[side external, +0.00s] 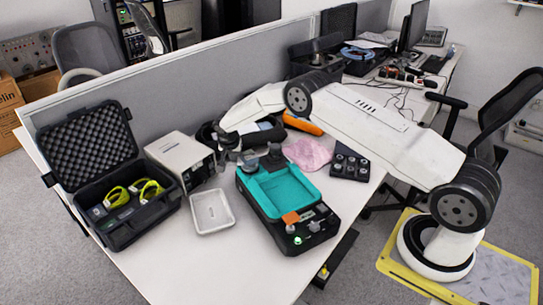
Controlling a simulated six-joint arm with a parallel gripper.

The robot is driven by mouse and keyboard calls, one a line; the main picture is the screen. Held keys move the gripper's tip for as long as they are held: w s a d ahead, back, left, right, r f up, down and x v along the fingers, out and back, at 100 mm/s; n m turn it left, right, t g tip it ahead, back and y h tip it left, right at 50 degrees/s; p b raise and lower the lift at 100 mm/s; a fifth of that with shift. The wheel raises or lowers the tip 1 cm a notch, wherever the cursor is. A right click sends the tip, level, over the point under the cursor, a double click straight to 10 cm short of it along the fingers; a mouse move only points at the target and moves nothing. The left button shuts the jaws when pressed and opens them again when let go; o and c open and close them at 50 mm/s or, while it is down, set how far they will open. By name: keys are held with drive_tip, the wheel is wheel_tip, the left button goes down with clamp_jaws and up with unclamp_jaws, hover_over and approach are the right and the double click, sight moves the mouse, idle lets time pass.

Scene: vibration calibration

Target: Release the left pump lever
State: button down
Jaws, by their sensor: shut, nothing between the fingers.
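The calibration device (318,238) is a black box with a teal recessed top (282,190), standing on the white table. Grey knob-like parts sit at its far edge, one at the left (250,164) and one further right (276,150). I cannot tell which of these is the left pump lever or how it is set. An orange piece (291,218) and a green-lit button (297,240) are at its near end. My gripper (236,156) is shut and empty, close to the far left corner of the device. Whether it touches the left grey part cannot be made out.
A white tray (196,222) lies left of the device. A beige instrument box (176,148) and an open black case (108,236) with yellow-green items stand further left. The table's near part is clear.

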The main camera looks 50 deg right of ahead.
drive_tip(key=shift+s+a+n, duration=0.15)
drive_tip(key=shift+a+n, duration=0.2)
drive_tip(key=shift+n, duration=0.25)
drive_tip(key=shift+s+a, duration=0.1)
drive_tip(key=shift+a, duration=0.15)
idle(0.3)
wheel_tip(320, 180, up, 9)
drive_tip(key=shift+w+d+r, duration=0.15)
drive_tip(key=shift+w+r, duration=0.05)
idle(1.5)
